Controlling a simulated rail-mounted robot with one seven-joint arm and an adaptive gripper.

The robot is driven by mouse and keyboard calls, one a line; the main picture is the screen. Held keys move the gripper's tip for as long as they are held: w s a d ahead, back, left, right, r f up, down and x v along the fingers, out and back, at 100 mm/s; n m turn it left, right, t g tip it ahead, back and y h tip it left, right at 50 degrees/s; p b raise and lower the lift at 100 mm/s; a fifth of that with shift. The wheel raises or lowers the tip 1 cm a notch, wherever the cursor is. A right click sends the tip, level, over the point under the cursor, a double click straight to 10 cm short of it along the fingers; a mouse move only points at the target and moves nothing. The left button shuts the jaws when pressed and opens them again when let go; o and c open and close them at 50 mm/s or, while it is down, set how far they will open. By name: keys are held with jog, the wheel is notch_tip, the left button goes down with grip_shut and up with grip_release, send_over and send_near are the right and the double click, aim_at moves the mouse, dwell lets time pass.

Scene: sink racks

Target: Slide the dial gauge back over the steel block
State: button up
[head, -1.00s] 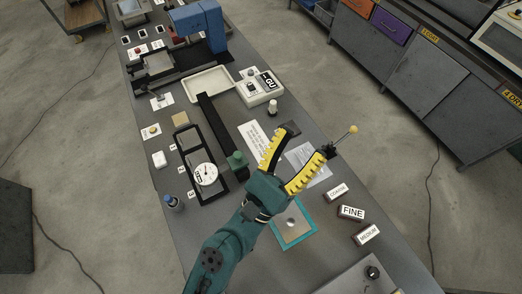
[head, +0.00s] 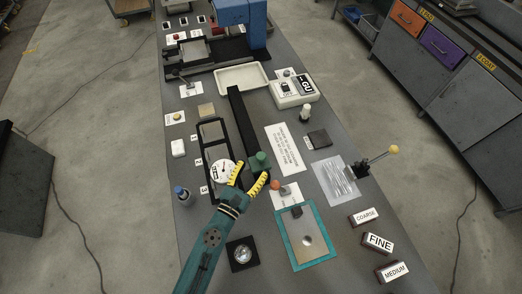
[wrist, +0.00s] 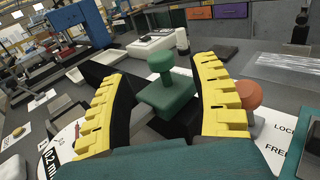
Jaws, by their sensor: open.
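The white round dial gauge (head: 222,172) lies at the near end of a black frame (head: 203,145); part of its face also shows in the wrist view (wrist: 66,145). A green knob on a green block (head: 260,160) sits beside it at the near end of a long black bar (head: 240,115). A grey plate (head: 211,131), perhaps the steel block, lies farther up inside the frame. My gripper (head: 251,170) is open, its yellow-padded fingers on either side of the green knob (wrist: 160,75). Contact cannot be told.
An orange ball lever (head: 275,185) stands close to the right finger, by a card reading LOCK and FREE in the wrist view (wrist: 285,140). A teal-edged plate (head: 305,240) lies near right. A blue-capped bottle (head: 181,194) stands left. A white tray (head: 242,77) lies beyond.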

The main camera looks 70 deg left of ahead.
aim_at(258, 160)
jog(key=x, duration=0.6)
jog(key=shift+f, duration=0.1)
jog(key=shift+c, duration=0.5)
grip_shut()
jog(key=shift+a, duration=0.1)
